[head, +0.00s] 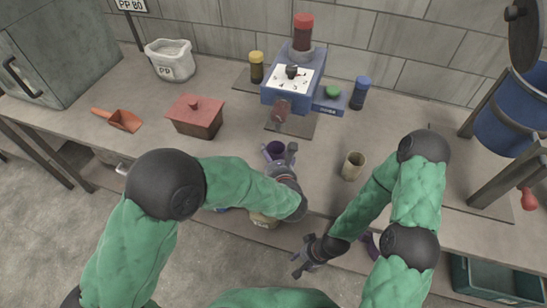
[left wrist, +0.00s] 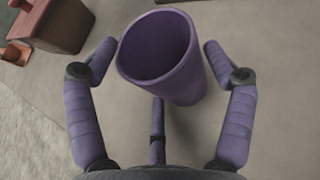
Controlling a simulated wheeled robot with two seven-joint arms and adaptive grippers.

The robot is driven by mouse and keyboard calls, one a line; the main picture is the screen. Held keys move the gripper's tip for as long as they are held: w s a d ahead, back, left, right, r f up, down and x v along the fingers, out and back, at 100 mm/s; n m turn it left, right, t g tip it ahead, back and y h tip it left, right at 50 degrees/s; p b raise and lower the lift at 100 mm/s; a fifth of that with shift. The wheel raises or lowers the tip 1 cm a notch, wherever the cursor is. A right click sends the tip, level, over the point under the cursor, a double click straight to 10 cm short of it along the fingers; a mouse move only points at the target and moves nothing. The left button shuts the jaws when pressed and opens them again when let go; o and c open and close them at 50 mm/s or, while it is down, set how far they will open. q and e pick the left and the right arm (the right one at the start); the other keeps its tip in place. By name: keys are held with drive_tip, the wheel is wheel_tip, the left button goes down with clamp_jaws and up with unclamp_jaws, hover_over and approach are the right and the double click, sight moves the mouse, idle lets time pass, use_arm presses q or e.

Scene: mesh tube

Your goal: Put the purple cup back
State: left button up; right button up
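The purple cup (head: 274,149) is on the grey worktop in front of the blue machine. In the left wrist view the cup (left wrist: 183,72) shows its open mouth, which looks empty. My left gripper (head: 281,156) is at the cup. Its purple fingers (left wrist: 160,50) are spread on both sides of the cup, with a small gap visible on each side. I cannot tell if the cup is lifted. My right gripper (head: 301,257) hangs low in front of the worktop's edge, away from the cup, with fingers apart and nothing in it.
The blue machine (head: 283,95) stands behind the cup. A beige cup (head: 353,166) is to the right. A red-brown box (head: 195,117) and an orange scoop (head: 119,120) are to the left. A blue drum (head: 505,115) on a stand is at far right. Bare worktop lies around the cup.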

idle(0.3)
use_arm(q)
drive_tip(key=shift+r, duration=0.15)
drive_tip(key=p+v, duration=0.4)
drive_tip(key=v, duration=0.8)
